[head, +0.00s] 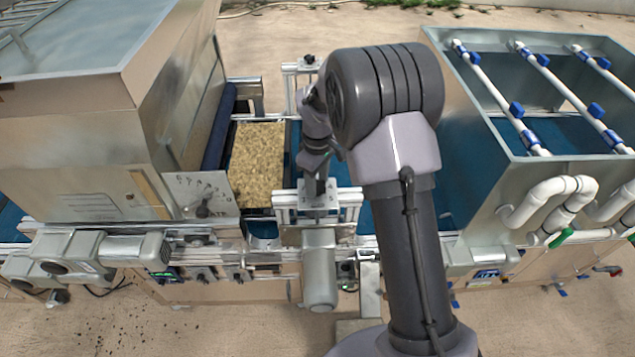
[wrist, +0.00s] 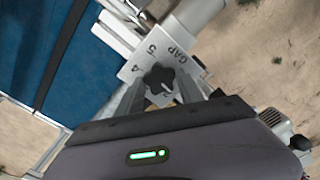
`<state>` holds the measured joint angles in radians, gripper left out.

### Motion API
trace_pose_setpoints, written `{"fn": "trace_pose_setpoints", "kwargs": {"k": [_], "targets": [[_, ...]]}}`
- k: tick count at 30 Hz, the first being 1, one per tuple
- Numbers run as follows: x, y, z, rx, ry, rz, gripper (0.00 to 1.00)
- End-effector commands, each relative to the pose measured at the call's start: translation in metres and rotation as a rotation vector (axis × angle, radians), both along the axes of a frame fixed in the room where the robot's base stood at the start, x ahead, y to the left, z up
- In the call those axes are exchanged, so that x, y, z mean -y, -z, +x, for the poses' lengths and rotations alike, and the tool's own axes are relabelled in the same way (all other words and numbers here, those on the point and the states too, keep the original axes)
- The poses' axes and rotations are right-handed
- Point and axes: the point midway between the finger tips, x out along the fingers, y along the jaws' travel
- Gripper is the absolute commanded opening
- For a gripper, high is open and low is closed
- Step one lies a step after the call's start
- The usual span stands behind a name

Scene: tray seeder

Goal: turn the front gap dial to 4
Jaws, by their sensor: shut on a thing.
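The front gap dial is a dark lobed knob (wrist: 158,78) on a pale metal plate (wrist: 150,52) in the wrist view. The plate carries the word GAP and digits around the knob; I can make out a 4 to the left and a 5 above. My gripper (wrist: 160,92) is shut on the knob, with one grey finger on each side. The knob's pointer setting cannot be read. In the head view my gripper (head: 314,186) is low at the plate by the roller frame, and the arm and fingers hide the knob.
A tray of brown soil (head: 257,160) lies on the blue belt left of my gripper. A large hopper (head: 80,110) stands at the left, with another dial plate (head: 203,194) on its side. A metal tank (head: 530,95) with white pipes stands right. A grey motor (head: 319,268) sits in front.

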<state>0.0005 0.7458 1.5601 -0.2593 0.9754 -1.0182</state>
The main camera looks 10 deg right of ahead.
Motion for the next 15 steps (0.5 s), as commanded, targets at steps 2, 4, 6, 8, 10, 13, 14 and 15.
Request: {"fn": "trace_pose_setpoints", "kwargs": {"k": [2,4,6,8,10,13,14,15], "targets": [[-0.0002,0.0011,0.0001,0.0,0.07,0.0,0.03],[-0.0003,0.0011,0.0,0.0,0.136,0.0,0.03],[-0.0002,0.0011,0.0001,0.001,0.203,0.001,0.03],[-0.0003,0.0011,0.0001,0.001,0.26,0.001,0.03],[-0.0002,0.0012,0.0002,0.001,0.326,0.001,0.03],[-0.0002,0.0013,0.0002,0.001,0.421,0.001,0.03],[-0.0002,0.0014,0.0002,0.001,0.45,0.001,0.03],[-0.0001,0.0014,0.0001,0.0,0.488,0.0,0.03]]}}
